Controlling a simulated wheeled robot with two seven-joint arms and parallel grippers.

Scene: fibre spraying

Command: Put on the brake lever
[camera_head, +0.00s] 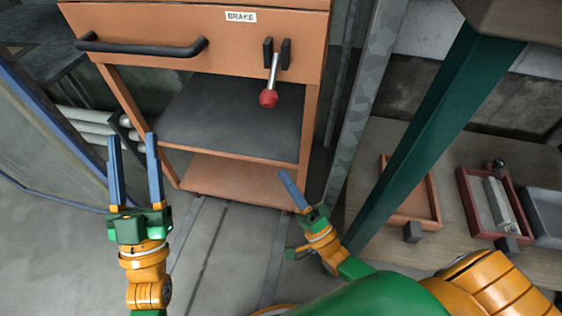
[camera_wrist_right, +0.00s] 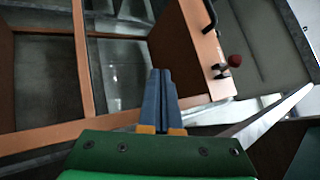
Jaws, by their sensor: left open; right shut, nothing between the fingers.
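The brake lever (camera_head: 270,85) is a short metal rod with a red knob at its lower end. It hangs down between two dark brackets on the front of the orange cart (camera_head: 150,22), below a label reading BRAKE (camera_head: 241,17). In the right wrist view the red knob (camera_wrist_right: 234,60) shows at upper right, past the fingers. My left gripper (camera_head: 134,160) is open and empty, in front of the cart's left side. My right gripper (camera_head: 292,190) is shut and empty, below the lever and apart from it. Its blue fingers (camera_wrist_right: 160,100) also show in its wrist view.
A black handle bar (camera_head: 140,46) is on the cart front, left of the lever. A dark green post (camera_head: 430,130) stands to the right. Behind it, a bench (camera_head: 385,140) holds an empty tray (camera_head: 410,195) and a red-brown tray (camera_head: 466,205) with a metal part.

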